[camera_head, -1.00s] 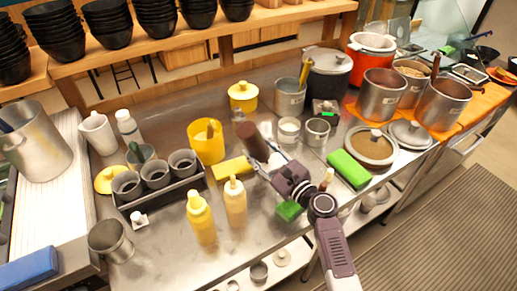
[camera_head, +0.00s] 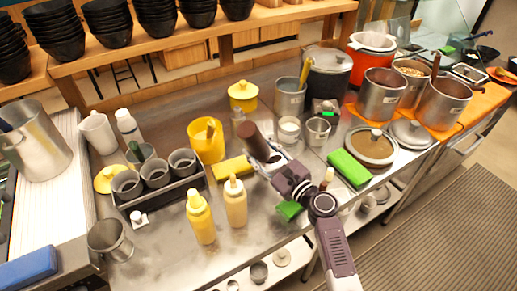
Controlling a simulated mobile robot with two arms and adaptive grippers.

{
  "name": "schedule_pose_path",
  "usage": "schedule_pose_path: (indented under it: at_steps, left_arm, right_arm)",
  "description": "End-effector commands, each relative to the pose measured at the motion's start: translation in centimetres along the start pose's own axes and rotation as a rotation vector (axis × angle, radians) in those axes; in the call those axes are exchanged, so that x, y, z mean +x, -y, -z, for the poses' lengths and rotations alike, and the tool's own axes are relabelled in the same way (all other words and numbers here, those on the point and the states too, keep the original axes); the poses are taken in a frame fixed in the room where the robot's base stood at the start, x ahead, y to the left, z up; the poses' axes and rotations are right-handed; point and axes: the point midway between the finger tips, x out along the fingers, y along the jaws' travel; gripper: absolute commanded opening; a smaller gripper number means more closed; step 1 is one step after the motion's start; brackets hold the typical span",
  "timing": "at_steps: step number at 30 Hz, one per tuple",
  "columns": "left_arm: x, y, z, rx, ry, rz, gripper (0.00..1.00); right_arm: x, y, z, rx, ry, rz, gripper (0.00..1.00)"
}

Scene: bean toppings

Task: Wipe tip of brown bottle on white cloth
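The brown bottle (camera_head: 253,141) is a dark brown cylinder, tilted, with its far end pointing up and left. My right gripper (camera_head: 271,164) is shut around its lower right end and holds it over the steel counter (camera_head: 265,215). The gripper hides that end, so I cannot see the tip. I cannot make out a white cloth in this view. My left gripper is not in view.
A yellow block (camera_head: 233,168) and a yellow container (camera_head: 207,142) lie left of the brown bottle. Squeeze bottles, yellow (camera_head: 201,219) and cream (camera_head: 235,204), stand in front. Metal cups (camera_head: 317,131) and a green block (camera_head: 349,168) are to the right.

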Motion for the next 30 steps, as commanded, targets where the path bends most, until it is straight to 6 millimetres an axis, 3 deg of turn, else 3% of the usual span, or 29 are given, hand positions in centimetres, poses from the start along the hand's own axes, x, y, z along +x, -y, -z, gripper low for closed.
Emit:
schedule_pose_path:
  at_steps: [30]
  left_arm:
    - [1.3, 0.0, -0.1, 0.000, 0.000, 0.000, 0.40]
  right_arm:
    - [-0.6, 4.6, 2.1, -0.001, -0.003, 0.003, 0.32]
